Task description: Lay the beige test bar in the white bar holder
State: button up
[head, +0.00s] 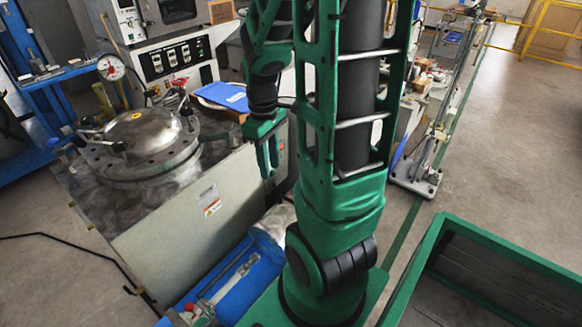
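I cannot make out the beige test bar or the white bar holder in the head view. My gripper (269,172) hangs with its green fingers pointing down, in front of the right end of the grey metal cabinet (205,210). The fingers look close together, but the view is too small to tell whether they are open or shut. I see nothing between them. My own arm fills the middle of the view and hides what lies behind it.
A round steel pressure vessel (142,132) with a dial gauge (111,67) stands on the left. A blue folder (225,96) lies near my gripper. A white control cabinet (178,62) stands behind. A blue rack (50,95) is far left. Open floor (500,150) lies right.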

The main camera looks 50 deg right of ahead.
jog(key=s+a+r+m, duration=0.2)
jog(key=s+r+m, duration=0.2)
jog(key=s, duration=0.2)
jog(key=s+a+r+m, duration=0.2)
jog(key=s+r+m, duration=0.2)
jog(key=s, duration=0.2)
jog(key=shift+a+m+t, duration=0.3)
jog(key=shift+t, duration=0.1)
jog(key=shift+w+f, duration=0.2)
jog(key=shift+w, duration=0.35)
dwell(0.4)
